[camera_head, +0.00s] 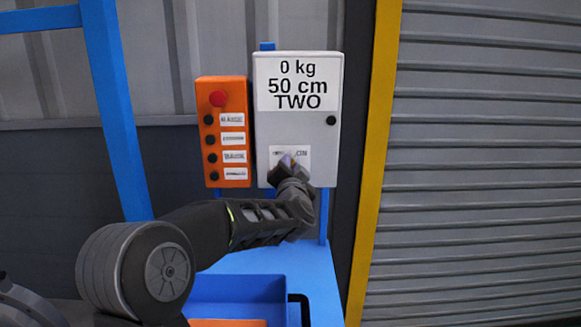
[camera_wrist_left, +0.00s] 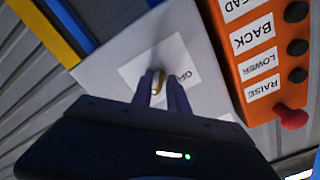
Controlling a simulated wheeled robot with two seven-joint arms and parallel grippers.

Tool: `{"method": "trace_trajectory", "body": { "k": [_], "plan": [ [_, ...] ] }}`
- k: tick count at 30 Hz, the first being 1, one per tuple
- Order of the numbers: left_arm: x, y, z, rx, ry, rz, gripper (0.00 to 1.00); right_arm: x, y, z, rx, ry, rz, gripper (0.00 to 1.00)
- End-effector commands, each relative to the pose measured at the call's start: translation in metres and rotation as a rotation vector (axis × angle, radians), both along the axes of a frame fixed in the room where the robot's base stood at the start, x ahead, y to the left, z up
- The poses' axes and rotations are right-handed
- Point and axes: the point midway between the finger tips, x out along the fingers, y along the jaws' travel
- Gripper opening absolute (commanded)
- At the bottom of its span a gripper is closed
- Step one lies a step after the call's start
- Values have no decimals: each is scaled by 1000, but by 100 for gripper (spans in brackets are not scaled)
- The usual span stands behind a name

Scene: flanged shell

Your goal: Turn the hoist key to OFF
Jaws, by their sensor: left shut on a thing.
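The light grey hoist box (camera_head: 322,158) is fixed upright and its display reads 0 kg, 50 cm, TWO. A white label (camera_head: 303,154) low on its front shows ON at its right side. My left gripper (camera_head: 290,163) reaches up from below and covers part of this label. In the left wrist view, the two fingers (camera_wrist_left: 161,90) are shut on a small brass key (camera_wrist_left: 161,80) at the middle of the label (camera_wrist_left: 135,70). OFF is printed beside the key there. Which word the key points at I cannot tell. My right gripper is not in view.
An orange control box (camera_head: 222,130) with a red button and several black buttons is close to the left of the hoist box. A blue bench (camera_head: 290,262) with a blue tray is below. A yellow post (camera_head: 374,150) and a grey shutter stand at right.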

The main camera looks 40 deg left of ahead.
Motion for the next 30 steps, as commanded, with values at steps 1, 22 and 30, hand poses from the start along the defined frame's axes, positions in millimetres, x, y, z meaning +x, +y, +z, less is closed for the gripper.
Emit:
{"method": "trace_trajectory", "body": {
  "k": [1,22,30],
  "plan": [
    [0,-1,-1,-10,-6,-1,0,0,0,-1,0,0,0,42],
    [0,0,-2,-416,-314,-1,0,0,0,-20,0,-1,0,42],
    [0,0,-3,-621,-469,-1,0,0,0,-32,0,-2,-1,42]
  ]
}}
